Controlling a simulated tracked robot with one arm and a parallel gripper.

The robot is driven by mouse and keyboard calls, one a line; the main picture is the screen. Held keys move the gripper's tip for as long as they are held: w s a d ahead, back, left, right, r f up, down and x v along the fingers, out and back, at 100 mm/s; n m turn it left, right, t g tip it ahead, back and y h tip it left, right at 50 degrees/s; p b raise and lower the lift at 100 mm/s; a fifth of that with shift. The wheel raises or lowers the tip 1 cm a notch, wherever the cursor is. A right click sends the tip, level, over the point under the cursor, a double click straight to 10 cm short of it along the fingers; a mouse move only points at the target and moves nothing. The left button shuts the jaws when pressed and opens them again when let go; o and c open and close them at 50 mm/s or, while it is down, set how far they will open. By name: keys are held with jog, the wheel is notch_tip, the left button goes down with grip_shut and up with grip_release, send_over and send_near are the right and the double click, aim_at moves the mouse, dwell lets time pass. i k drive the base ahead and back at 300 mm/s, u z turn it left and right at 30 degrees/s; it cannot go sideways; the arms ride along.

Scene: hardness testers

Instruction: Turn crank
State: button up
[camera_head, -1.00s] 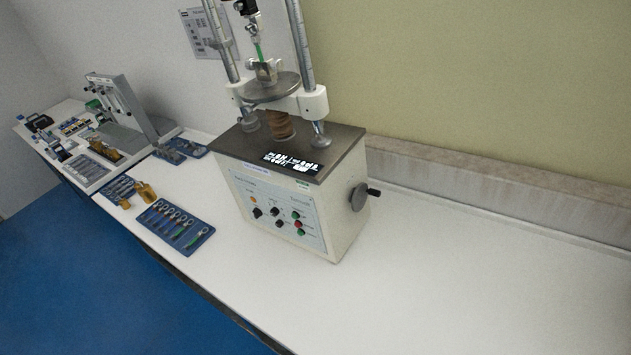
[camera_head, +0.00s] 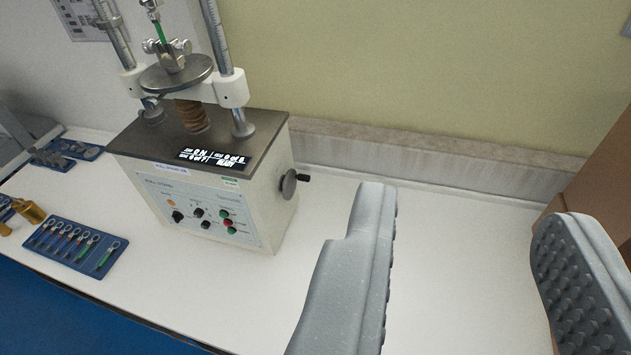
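The crank (camera_head: 289,184) is a small grey disc with a short dark handle (camera_head: 303,178) on the right side wall of the tester (camera_head: 205,190). The tester is a cream box with a dark top plate, knobs and buttons on its front, and two upright columns. My gripper (camera_head: 465,215) is in the right half of the view with its two grey fingers wide apart. Nothing is between the fingers. The left finger is to the right of the crank in the picture and apart from it.
The white bench (camera_head: 310,225) is clear to the right of the tester. A grey ledge (camera_head: 400,155) runs along the wall behind. A brown object (camera_head: 580,185) stands at the right edge. A blue tray (camera_head: 70,245) with several ring-ended parts lies left of the tester.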

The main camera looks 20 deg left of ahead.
aim_at(289, 184)
jog(key=u, duration=0.1)
jog(key=i, duration=1)
jog(key=z, duration=0.1)
